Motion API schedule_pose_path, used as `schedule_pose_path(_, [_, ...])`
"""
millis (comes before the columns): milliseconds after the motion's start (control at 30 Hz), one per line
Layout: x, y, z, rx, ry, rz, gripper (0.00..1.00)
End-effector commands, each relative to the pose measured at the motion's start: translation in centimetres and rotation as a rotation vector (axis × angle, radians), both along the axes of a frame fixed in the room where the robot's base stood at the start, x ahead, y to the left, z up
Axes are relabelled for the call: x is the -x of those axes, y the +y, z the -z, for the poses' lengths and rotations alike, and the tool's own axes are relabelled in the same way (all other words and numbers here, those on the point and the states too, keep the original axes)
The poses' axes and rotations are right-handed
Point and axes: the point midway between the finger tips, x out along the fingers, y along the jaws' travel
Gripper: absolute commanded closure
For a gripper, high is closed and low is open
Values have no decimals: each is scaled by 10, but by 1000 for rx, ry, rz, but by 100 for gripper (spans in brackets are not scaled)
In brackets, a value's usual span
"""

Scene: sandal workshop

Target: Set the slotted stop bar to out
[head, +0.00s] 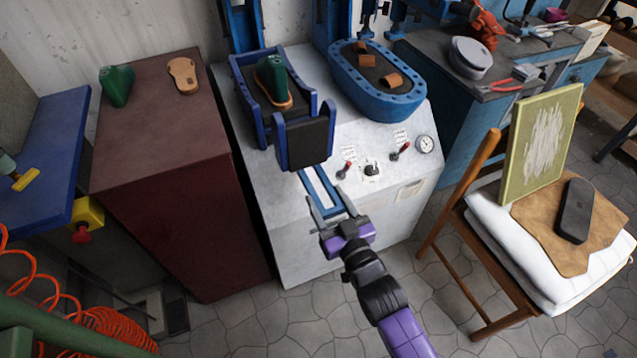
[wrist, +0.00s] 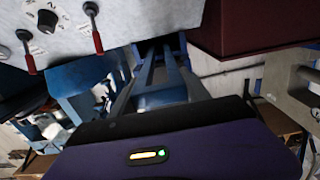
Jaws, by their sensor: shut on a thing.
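The slotted stop bar (head: 318,187) is a blue bar with a long open slot. It sticks out from the front of the pale press cabinet, below a black block (head: 305,138). My purple and grey gripper (head: 330,208) is at its near end, with a finger on either side, shut on it. In the wrist view the blue bar (wrist: 163,97) lies between my two grey fingers (wrist: 160,75). The fingers hide part of its edges, so the exact contact is hard to see.
Red-handled levers (head: 345,170) and a dial (head: 372,170) sit on the sloped panel right of the bar. A maroon cabinet (head: 165,170) stands left. A chair with a white cushion (head: 510,255) stands right. The tiled floor (head: 270,325) in front is partly clear.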

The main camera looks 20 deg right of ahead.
Motion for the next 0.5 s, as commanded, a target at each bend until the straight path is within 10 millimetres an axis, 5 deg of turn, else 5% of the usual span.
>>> schedule_pose_path(433, [15,0,2,0,5,1,100])
schedule_pose_path(467, [15,0,2,0,5,1,42])
schedule_pose_path(500, [15,0,2,0,5,1,34])
